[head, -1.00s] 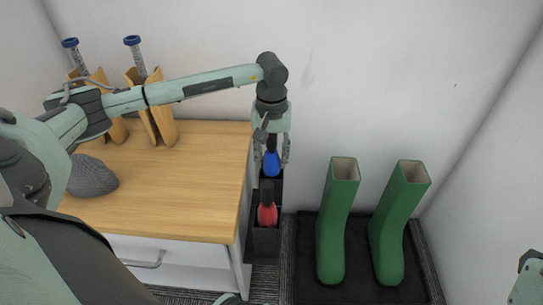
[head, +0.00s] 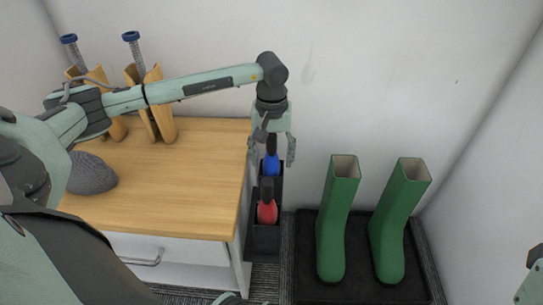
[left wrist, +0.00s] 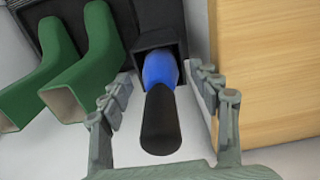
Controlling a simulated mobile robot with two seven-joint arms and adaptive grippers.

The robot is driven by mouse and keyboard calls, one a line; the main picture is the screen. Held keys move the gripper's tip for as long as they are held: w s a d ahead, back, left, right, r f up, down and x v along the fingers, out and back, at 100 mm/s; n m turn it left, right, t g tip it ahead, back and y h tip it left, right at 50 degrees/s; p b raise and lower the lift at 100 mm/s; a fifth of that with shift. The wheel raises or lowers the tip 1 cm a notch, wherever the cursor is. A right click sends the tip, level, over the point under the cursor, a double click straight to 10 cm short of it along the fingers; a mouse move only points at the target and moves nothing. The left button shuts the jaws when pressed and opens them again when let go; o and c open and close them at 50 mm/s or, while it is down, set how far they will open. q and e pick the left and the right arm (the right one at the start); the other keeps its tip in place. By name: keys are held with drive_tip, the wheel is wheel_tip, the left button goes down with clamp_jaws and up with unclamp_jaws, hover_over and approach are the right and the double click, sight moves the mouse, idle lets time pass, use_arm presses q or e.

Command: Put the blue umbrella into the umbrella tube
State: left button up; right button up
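The blue umbrella (head: 271,166), with a black handle, stands upright in the rear dark umbrella tube (head: 271,186). In the left wrist view the umbrella's blue part (left wrist: 158,69) shows in the mouth of the square tube (left wrist: 148,43), its black handle (left wrist: 160,125) pointing toward the camera. My left gripper (head: 272,158) is above the tube, pointing down, fingers spread on both sides of the handle. In the wrist view both fingers (left wrist: 164,92) are apart from the umbrella. Only a piece of my right arm shows at the right edge; its gripper is out of view.
A red umbrella (head: 267,212) stands in the front tube (head: 264,240). A wooden-topped cabinet (head: 185,195) is close on the left. Green boots (head: 334,225) stand on a black tray (head: 362,285) to the right. The wall is just behind.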

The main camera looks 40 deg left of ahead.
use_arm(q)
wheel_tip(320, 180, up, 12)
drive_tip(key=shift+r, duration=0.1)
idle(0.6)
drive_tip(key=shift+s, duration=0.1)
